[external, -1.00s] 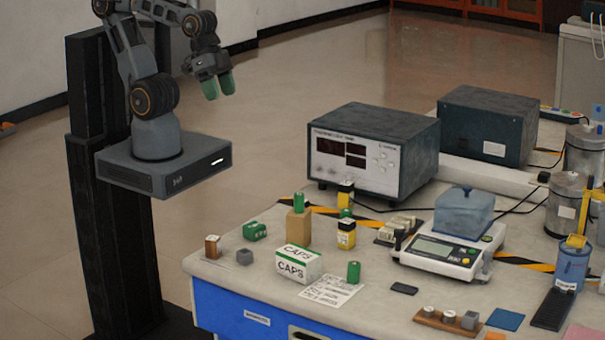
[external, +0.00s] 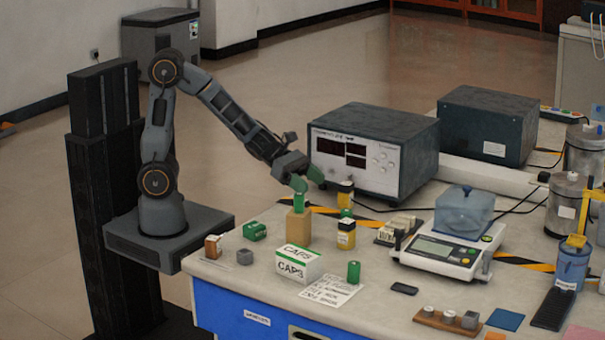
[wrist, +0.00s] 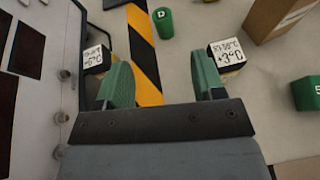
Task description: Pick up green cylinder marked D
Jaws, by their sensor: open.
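The green cylinder marked D (wrist: 163,22) stands on the table at the top of the wrist view, beside the yellow and black tape. In the external view a green cylinder (external: 346,214) between two yellow and black blocks looks like the same one; its lower part is hidden. My gripper (external: 308,180) is open above the table, left of those blocks and close to the white instrument front. In the wrist view my gripper (wrist: 158,85) has its green fingers spread and empty, with the cylinder beyond the tips and apart from them.
Labelled blocks stand on the left (wrist: 96,58) and right (wrist: 227,55) of the cylinder. A cardboard block (external: 297,228) stands below my gripper. The instrument (external: 375,155) is close behind. A CAPS box (external: 298,263) and another green cylinder (external: 353,271) are nearer the front.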

